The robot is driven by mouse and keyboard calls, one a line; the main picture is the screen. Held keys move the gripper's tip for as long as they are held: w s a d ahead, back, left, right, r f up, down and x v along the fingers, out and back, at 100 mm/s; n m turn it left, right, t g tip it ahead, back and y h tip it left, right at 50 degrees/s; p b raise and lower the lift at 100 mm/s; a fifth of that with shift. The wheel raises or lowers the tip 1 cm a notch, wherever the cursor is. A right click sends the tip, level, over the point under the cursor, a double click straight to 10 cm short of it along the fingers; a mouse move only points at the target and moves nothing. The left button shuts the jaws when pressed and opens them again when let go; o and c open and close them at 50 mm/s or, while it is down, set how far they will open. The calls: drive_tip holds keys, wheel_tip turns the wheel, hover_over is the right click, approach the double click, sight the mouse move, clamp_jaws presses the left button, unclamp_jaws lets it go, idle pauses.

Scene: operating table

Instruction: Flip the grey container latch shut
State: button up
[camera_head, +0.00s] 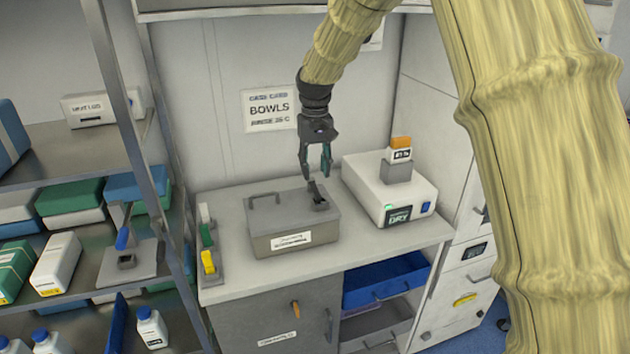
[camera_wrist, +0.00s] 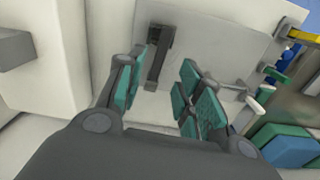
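The grey container (camera_head: 290,242) stands on the worktop, with a labelled front and a bar handle (camera_head: 264,199) on the left of its lid. Its dark latch (camera_head: 318,197) sits at the right of the lid, and its lever appears raised and tilted. My gripper (camera_head: 315,172) points down just above the latch, with its fingers apart and nothing between them. In the wrist view, the latch (camera_wrist: 157,62) shows as a dark bar beyond the gap between the teal-padded fingers (camera_wrist: 160,95). I cannot tell whether a finger touches it.
A white dryer box (camera_head: 388,194) with a grey block and orange-topped item stands close on the right. A narrow holder with green and yellow items (camera_head: 208,262) is left of the container. Shelving (camera_head: 70,135) is farther left. A blue drawer (camera_head: 388,282) is below.

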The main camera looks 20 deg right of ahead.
sight(315, 189)
drive_tip(key=shift+f+p, duration=0.5)
drive_tip(key=shift+f, duration=2.3)
clamp_jaws()
